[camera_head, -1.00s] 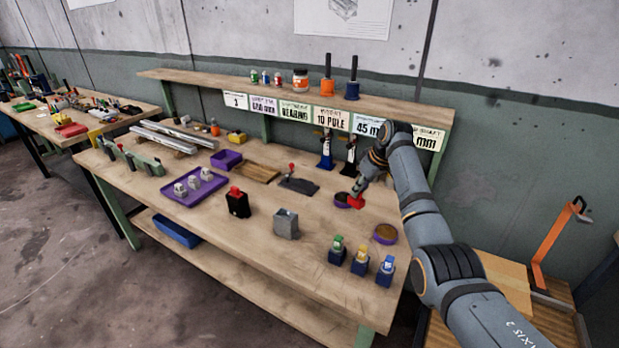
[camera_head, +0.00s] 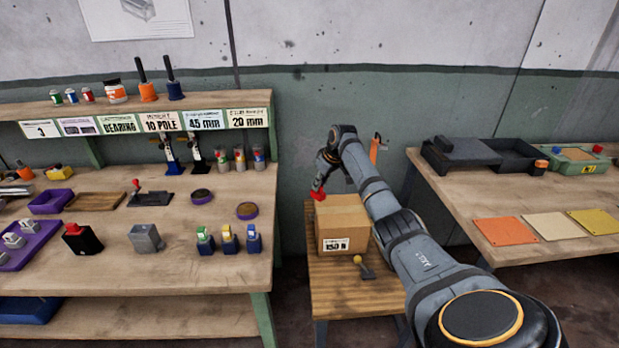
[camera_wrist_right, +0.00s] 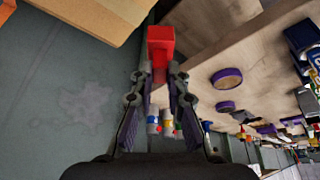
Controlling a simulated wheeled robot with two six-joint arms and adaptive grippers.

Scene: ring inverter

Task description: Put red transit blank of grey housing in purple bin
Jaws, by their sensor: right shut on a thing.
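My right gripper (camera_head: 322,182) is shut on a red block-shaped piece (camera_head: 318,195), which shows in the wrist view (camera_wrist_right: 160,45) at the fingertips (camera_wrist_right: 160,78). It is held in the air near the cardboard box, right of the main bench. The grey housing (camera_head: 146,238) stands on the bench front, left of the gripper and apart from it. A small purple bin (camera_head: 50,209) sits farther left on the bench, beside a wooden board. My left gripper is not in view.
The cardboard box (camera_head: 342,227) stands on a wooden stand between two benches. Blue-based pieces (camera_head: 228,241), round purple dishes (camera_head: 247,211) and a black housing with a red top (camera_head: 82,239) stand on the bench. A purple tray (camera_head: 30,252) is at far left.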

